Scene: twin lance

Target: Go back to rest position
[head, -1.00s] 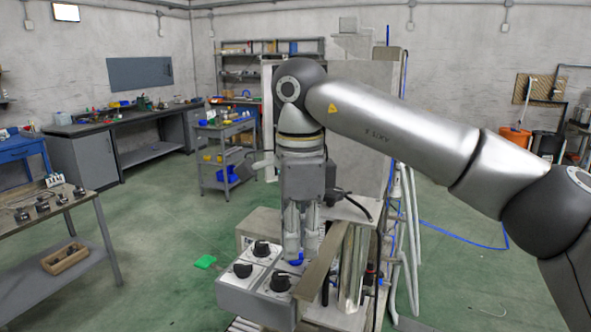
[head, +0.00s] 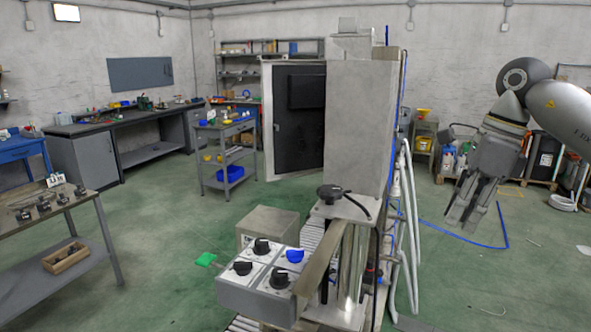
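My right gripper (head: 466,215) hangs at the right of the head view, fingers pointing down. It is well to the right of the machine and touches nothing. Its fingers look apart with nothing between them. The grey control box (head: 255,292) stands at the lower middle with several knobs on top. One is a blue knob (head: 295,256); a black knob (head: 261,246) sits beside it. My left gripper is not in view.
The metal machine (head: 358,130) with its white pipes (head: 409,220) stands in the middle. A workbench (head: 50,212) is at the left, and a grey cart (head: 225,155) stands further back. Green floor is open between the machine and the left bench. A blue hose lies on the floor at right.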

